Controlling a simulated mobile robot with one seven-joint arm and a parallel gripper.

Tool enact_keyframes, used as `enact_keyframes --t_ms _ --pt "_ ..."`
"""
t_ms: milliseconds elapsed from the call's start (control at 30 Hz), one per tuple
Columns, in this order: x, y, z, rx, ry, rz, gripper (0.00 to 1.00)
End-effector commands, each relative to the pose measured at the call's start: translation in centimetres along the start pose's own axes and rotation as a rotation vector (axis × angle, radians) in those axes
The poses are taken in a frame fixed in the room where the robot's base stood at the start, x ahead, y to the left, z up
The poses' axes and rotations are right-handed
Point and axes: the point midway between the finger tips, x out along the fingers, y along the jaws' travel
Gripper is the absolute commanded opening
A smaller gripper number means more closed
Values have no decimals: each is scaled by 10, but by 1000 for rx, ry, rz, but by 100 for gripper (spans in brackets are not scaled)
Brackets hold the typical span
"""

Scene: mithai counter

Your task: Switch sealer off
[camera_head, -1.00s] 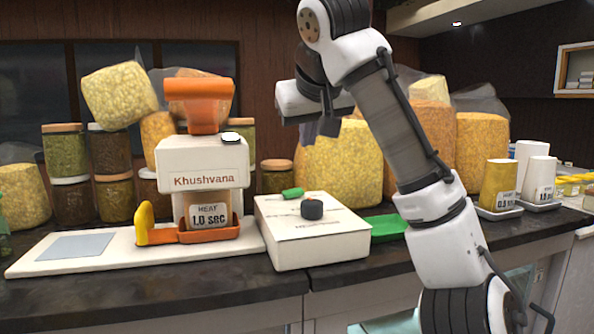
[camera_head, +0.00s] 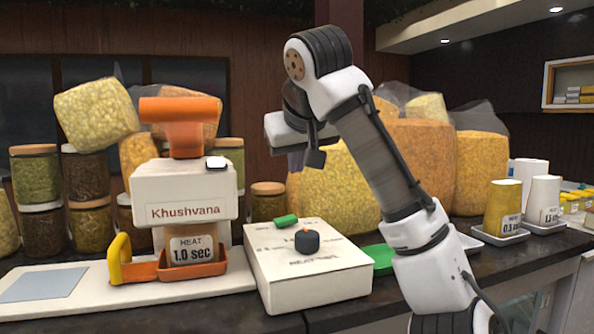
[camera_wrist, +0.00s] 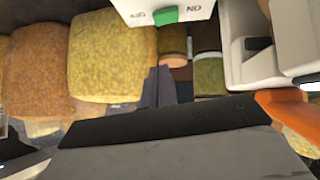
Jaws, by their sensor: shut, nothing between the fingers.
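The white sealer (camera_head: 183,190), marked Khushvana, has an orange lever (camera_head: 180,112) on top and a HEAT 1.0 sec label. To its right is its white control box (camera_head: 315,287) with a green switch (camera_head: 285,221) at the back and a dark knob (camera_head: 307,241). In the wrist view the green switch (camera_wrist: 165,15) shows at the top edge, between ON and OFF lettering. My gripper (camera_head: 314,158) is shut and empty, fingers down, above and behind the box, apart from the switch. Its fingers also show in the wrist view (camera_wrist: 158,87).
Large bags of yellow snacks (camera_head: 340,187) stand behind the box and my gripper. Jars (camera_head: 87,178) stand behind the sealer. A green tray (camera_head: 380,258) lies right of the box.

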Motion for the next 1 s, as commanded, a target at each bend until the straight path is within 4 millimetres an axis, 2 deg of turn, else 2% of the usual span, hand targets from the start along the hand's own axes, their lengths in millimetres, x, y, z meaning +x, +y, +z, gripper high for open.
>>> enact_keyframes --t_ms 400,633,1000 --pt "85 2 3 1 -3 1 0" --pt "104 1 24 1 0 1 0" --pt "108 0 28 1 1 0 0"
